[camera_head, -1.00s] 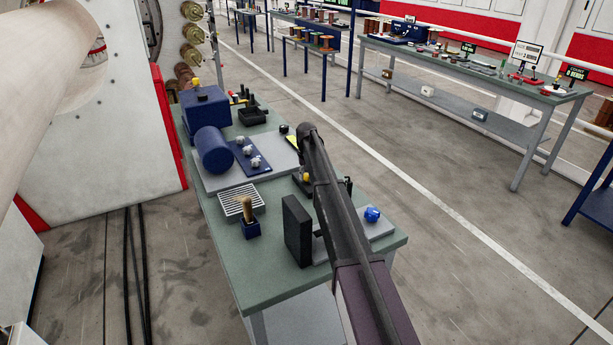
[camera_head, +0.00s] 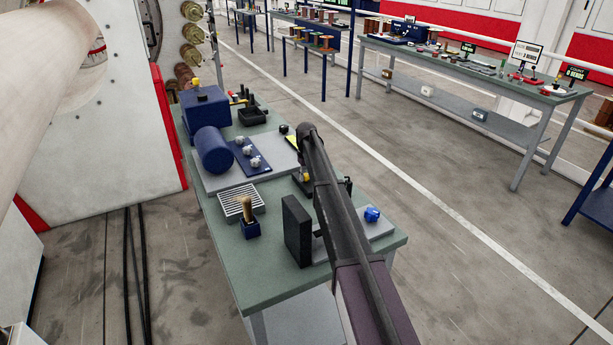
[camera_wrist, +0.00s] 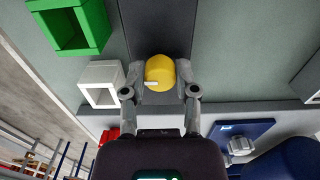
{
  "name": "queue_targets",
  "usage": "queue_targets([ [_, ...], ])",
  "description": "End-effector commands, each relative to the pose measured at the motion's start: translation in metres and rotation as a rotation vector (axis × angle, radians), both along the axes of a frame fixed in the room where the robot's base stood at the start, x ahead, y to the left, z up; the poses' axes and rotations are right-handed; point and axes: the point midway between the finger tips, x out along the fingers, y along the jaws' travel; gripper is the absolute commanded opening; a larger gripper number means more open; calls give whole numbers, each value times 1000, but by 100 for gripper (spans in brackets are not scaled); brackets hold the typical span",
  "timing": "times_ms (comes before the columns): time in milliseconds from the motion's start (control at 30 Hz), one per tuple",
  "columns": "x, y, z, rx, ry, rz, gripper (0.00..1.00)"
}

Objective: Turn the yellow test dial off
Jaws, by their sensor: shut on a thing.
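The yellow test dial (camera_wrist: 160,72) is a round knob on a dark panel strip, in the upper middle of the wrist view. A small pale mark shows on its lower left side. My gripper (camera_wrist: 161,78) has one finger on each side of the dial and is shut on it. In the head view, my dark arm reaches over the green bench and hides most of the gripper. A bit of yellow (camera_head: 306,177) shows beside the arm there.
A green open box (camera_wrist: 72,30) and a white one (camera_wrist: 101,85) stand left of the dial. On the bench are a blue cylinder (camera_head: 213,150), a black upright block (camera_head: 297,232) and a blue knob (camera_head: 372,214). The bench's front left top is clear.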

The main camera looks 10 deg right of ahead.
Motion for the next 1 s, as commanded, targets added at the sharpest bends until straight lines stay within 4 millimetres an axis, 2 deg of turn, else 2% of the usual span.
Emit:
queue_targets([
  [67, 1, -1, 0, 0, -2, 0, 0],
  [100, 1, -1, 0, 0, -2, -1, 48],
  [200, 1, -1, 0, 0, -1, -1, 73],
  [667, 0, -1, 0, 0, 0, -6, 73],
  [1000, 0, 0, 0, 1, 0, -105, 73],
])
